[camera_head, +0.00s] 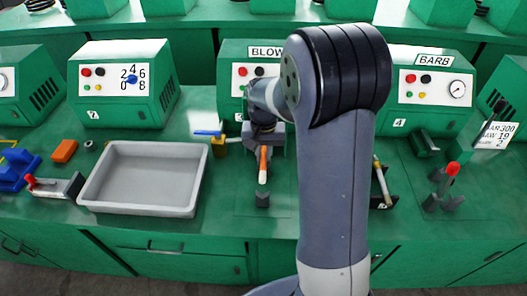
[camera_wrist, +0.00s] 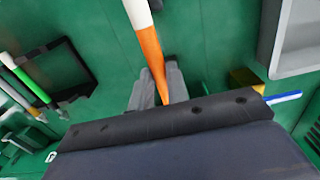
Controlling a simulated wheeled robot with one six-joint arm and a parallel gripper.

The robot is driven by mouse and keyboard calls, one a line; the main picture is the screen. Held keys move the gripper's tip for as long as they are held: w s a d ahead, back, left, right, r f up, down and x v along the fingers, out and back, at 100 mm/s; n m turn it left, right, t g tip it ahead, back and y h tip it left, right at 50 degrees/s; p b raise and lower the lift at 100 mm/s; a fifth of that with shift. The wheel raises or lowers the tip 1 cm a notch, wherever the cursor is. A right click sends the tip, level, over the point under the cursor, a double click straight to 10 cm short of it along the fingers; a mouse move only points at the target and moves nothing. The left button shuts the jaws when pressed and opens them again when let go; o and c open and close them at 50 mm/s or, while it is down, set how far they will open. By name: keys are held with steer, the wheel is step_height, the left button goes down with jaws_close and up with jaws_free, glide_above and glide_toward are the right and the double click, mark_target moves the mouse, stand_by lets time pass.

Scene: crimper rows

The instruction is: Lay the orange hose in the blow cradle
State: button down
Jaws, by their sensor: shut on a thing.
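The orange hose (camera_head: 263,160), with a white end, is held in front of the machine labelled BLOW (camera_head: 236,75). It also shows in the wrist view (camera_wrist: 149,48), its white part at the top edge. My gripper (camera_head: 264,146) is shut on the hose; in the wrist view grey fingers (camera_wrist: 158,92) flank its orange end. A small dark block (camera_head: 262,199), seemingly part of the blow cradle, stands on the green bench just in front of the hose's white end. The rest of the cradle is hidden, and I cannot tell whether the hose touches it.
A grey tray (camera_head: 142,208) lies left of the gripper. A valve with a blue handle (camera_head: 207,132) stands between them. A dark holder with a pale rod (camera_head: 381,182) is to the right, partly behind my arm. The BARB machine (camera_head: 434,80) stands further right.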

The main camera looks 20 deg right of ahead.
step_height(320, 180, down, 10)
steer(key=b, duration=0.6)
steer(key=shift+r+b, duration=0.15)
steer(key=shift+b, duration=0.2)
steer(key=c, duration=1.3)
jaws_free()
steer(key=shift+r, duration=0.1)
step_height(320, 180, up, 11)
steer(key=shift+f, duration=0.15)
steer(key=shift+f, duration=0.1)
step_height(320, 180, down, 10)
steer(key=shift+f+p, duration=0.15)
steer(key=shift+p, duration=0.15)
steer(key=shift+r+p, duration=1.2)
steer(key=shift+r, duration=0.75)
